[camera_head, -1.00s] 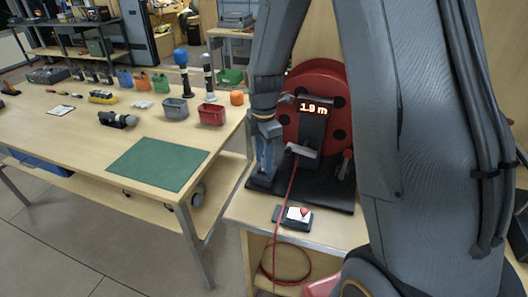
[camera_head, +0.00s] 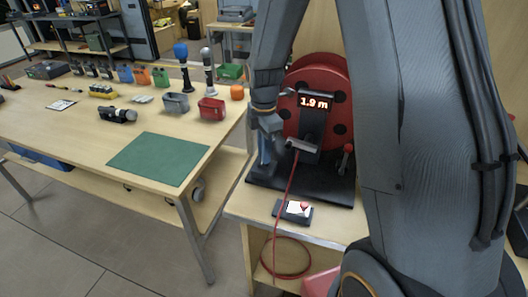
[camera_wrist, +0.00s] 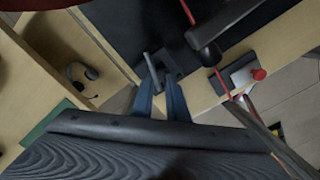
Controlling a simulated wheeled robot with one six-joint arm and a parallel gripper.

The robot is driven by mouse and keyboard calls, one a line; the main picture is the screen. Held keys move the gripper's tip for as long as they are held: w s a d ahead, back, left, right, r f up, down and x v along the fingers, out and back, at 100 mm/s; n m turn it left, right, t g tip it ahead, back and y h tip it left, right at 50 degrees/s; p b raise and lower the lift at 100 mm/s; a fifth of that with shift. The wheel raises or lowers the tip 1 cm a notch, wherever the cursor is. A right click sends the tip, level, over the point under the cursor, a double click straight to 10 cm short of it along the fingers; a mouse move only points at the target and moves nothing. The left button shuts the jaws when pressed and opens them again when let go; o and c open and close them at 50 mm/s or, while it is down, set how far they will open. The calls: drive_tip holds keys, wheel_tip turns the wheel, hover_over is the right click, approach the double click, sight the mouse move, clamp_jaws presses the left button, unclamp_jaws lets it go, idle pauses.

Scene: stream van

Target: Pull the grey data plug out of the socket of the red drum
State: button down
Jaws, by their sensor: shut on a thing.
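The red drum (camera_head: 322,78) stands upright on a black base (camera_head: 318,190), with a display reading 1.9 m on its front post. My gripper (camera_head: 264,160) points down at the left of the drum, over the left part of the base. In the wrist view my blue fingers (camera_wrist: 158,88) are closed together on a small grey piece, which looks like the grey data plug (camera_wrist: 154,66). The socket is not clearly seen, and I cannot tell whether the plug is still seated in it.
A red cable (camera_head: 289,190) runs from the drum's grey guide (camera_head: 302,145) down to a coil on the shelf below. A red-knobbed lever (camera_head: 347,150) stands right. The workbench (camera_head: 75,137) is at left.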

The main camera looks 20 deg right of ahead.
drive_tip(key=shift+r+p, duration=0.95)
drive_tip(key=shift+r, duration=0.35)
drive_tip(key=shift+r+p, duration=1.3)
drive_tip(key=shift+r, duration=0.1)
